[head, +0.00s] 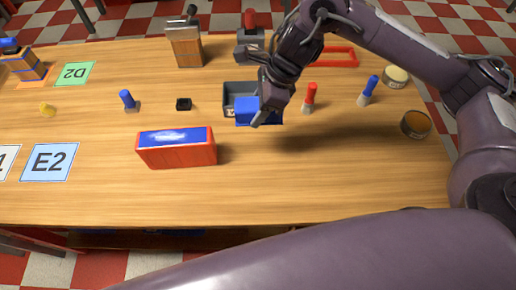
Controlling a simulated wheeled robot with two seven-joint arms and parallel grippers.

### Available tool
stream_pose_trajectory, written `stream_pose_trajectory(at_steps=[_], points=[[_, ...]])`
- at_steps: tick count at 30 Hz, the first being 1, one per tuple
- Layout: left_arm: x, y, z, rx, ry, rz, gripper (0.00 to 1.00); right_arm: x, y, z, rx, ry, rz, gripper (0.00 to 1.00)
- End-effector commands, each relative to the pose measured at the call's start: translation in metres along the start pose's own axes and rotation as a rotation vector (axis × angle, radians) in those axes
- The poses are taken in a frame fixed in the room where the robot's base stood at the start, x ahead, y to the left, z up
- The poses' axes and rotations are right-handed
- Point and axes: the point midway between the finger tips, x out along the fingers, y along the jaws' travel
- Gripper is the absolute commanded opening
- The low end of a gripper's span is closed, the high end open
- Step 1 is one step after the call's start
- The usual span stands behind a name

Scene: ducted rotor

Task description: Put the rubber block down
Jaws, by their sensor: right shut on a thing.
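My right gripper (267,108) is shut on a blue block (245,112), which looks like the rubber block. The block is at the front of a small dark grey tray (230,88), and the gripper hides part of both. I cannot tell whether the block touches the tray or the table or hangs just above. My left gripper is not in view.
On the wooden table (320,190), a red box with a blue top (178,155) stands front left of the gripper. A small black piece (183,104) lies left of the tray. A red-handled tool (309,96) stands close on the right. The front middle is clear.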

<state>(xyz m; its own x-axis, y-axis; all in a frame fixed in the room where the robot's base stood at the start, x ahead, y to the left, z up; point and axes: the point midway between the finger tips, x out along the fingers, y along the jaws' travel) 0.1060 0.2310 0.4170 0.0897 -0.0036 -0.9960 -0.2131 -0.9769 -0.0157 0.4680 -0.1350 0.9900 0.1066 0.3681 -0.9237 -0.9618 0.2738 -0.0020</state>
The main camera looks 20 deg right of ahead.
Motion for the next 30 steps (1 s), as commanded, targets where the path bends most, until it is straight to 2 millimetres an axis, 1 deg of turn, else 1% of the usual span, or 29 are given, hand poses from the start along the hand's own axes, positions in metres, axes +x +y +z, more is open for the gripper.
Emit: stream_pose_trajectory(at_steps=[1,9,13,16,21,27,30], points=[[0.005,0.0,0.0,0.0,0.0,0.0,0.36,0.016,0.002,-0.006,0.004,0.0,0.008,0.29],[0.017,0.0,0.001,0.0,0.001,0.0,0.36,0.078,0.003,-0.031,0.006,-0.001,0.008,0.29],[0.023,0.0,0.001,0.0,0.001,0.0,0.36,0.105,0.003,-0.043,0.006,-0.002,0.006,0.29],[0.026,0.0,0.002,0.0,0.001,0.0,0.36,0.119,0.002,-0.049,0.005,-0.001,0.003,0.29],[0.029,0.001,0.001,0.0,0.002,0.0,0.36,0.13,0.001,-0.053,0.003,-0.001,0.0,0.29],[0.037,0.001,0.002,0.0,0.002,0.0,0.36,0.158,0.002,-0.064,0.004,-0.002,0.003,0.29],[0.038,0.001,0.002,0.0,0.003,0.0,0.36,0.162,0.001,-0.067,0.002,0.0,0.0,0.29]])
